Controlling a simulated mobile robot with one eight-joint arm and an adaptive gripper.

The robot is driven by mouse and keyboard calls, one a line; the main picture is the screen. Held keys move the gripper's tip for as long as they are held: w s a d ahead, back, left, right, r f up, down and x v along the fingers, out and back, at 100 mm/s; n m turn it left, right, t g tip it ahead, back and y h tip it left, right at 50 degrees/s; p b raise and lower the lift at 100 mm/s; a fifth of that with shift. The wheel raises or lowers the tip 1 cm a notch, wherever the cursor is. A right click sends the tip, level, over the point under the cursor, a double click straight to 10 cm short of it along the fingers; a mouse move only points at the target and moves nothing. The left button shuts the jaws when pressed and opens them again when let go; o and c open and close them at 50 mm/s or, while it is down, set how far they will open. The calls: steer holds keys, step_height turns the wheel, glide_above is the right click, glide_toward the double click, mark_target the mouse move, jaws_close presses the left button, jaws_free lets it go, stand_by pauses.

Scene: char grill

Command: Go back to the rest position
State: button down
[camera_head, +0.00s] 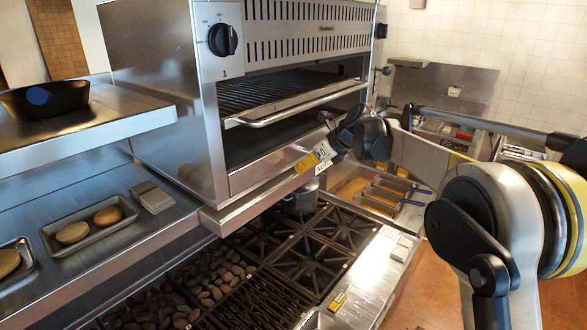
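My arm comes in from the right and reaches left to the front of the grill oven (160,90). My gripper (322,152) is at the arm's far end, small and dark, in front of the oven's lower right edge. Its fingers are too small and overlapped to tell whether they are open or shut. A yellow piece and a white label show right by it. I cannot tell whether it touches or holds anything.
Below the oven is a cooktop with burner grates (310,262) and a bed of dark coals (207,275). A tray (50,238) with two buns and a dark pan (45,98) sit on the left shelves. Fryer baskets (385,195) stand beyond. Tiled floor shows at lower right.

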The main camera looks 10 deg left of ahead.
steer(key=s+f+b+v, duration=0.1)
steer(key=b+v, duration=0.1)
steer(key=v, duration=0.9)
steer(key=s+d+f+n+t+h+b, duration=0.1)
steer(key=s+d+f+n+b, duration=0.6)
steer(key=f, duration=0.8)
steer(key=s+d+f+n+h+b, duration=0.4)
steer(key=s+d+f+n+b, duration=0.3)
steer(key=s+f+b, duration=0.7)
steer(key=s+d+f+n+t+h+b, duration=0.1)
steer(key=s+d+f+n+b, duration=0.7)
steer(key=s+f, duration=0.9)
steer(key=n+h+b, duration=0.1)
steer(key=n+b, duration=0.1)
steer(key=b, duration=0.1)
steer(key=shift+t+h, duration=0.3)
steer(key=shift+h, duration=0.1)
steer(key=shift+d, duration=0.15)
